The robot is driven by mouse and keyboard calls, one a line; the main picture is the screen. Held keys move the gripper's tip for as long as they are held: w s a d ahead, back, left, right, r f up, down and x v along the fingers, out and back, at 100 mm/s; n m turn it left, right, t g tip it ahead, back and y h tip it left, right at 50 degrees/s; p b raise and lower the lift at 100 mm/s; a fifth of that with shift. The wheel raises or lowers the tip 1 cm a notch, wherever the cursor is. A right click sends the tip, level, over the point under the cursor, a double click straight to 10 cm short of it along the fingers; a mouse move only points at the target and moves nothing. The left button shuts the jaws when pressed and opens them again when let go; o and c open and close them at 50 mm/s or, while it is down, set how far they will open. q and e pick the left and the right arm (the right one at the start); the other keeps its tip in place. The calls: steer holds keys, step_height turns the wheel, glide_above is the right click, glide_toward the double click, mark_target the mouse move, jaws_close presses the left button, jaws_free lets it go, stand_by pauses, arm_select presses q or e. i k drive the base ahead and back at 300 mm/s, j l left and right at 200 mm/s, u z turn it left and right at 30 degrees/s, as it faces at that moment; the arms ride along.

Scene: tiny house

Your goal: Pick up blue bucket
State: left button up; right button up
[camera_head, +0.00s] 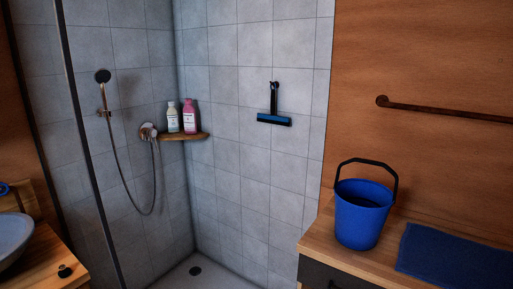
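The blue bucket (361,217) stands upright on a wooden counter (318,243) at the right in the head view. Its dark handle (367,162) is raised in an arch above the rim. The bucket's inside is only partly visible at the rim. Neither of my grippers shows in this view, and nothing touches the bucket.
A dark blue folded cloth (455,257) lies on the counter right of the bucket. A brown rail (440,109) is on the wall above. A tiled shower with a corner shelf (186,137) and two bottles is behind. A basin (12,238) stands at the lower left.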

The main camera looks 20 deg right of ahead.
mark_target(362, 207)
steer(key=i+z, duration=0.1)
steer(key=z, duration=1)
